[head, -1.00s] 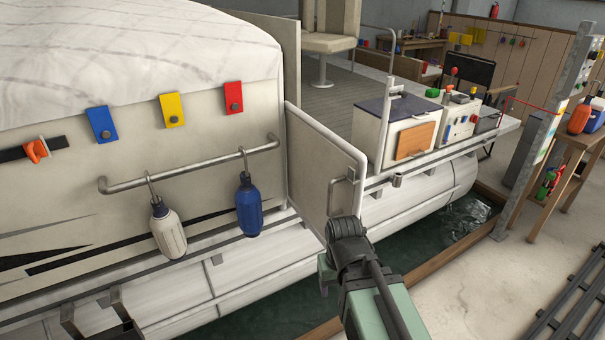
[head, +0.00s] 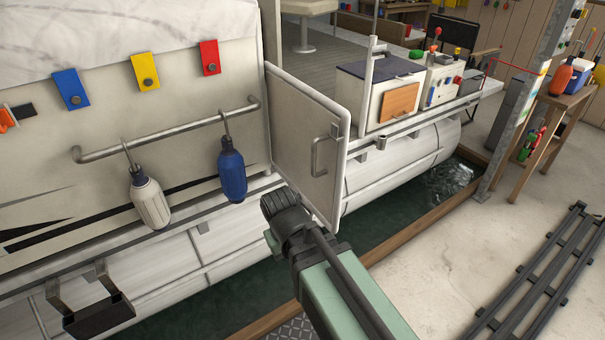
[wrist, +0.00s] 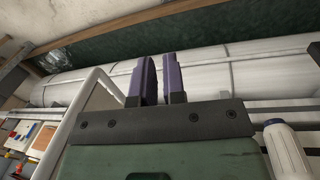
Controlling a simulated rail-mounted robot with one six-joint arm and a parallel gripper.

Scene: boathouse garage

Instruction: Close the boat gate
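The boat gate (head: 300,135) is a white panel with a rounded rim and a grey metal handle (head: 322,155). In the head view it stands swung out from the boat's side, its free edge towards me and the deck opening behind it. My gripper in the wrist view (wrist: 160,82) has two purple fingers standing apart with nothing between them. In the head view my arm's end is just left of and below the gate's free edge, and hides the fingers. The gate's white rim (wrist: 90,85) shows left of the fingers in the wrist view. I see no clear contact.
A blue fender (head: 232,172) and a white fender (head: 149,200) hang from a rail left of the gate. A cooler box (head: 378,95) stands on deck to the right. Water (head: 385,205) lies below, with a wooden dock edge (head: 400,238) and a black rack (head: 535,280) beyond.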

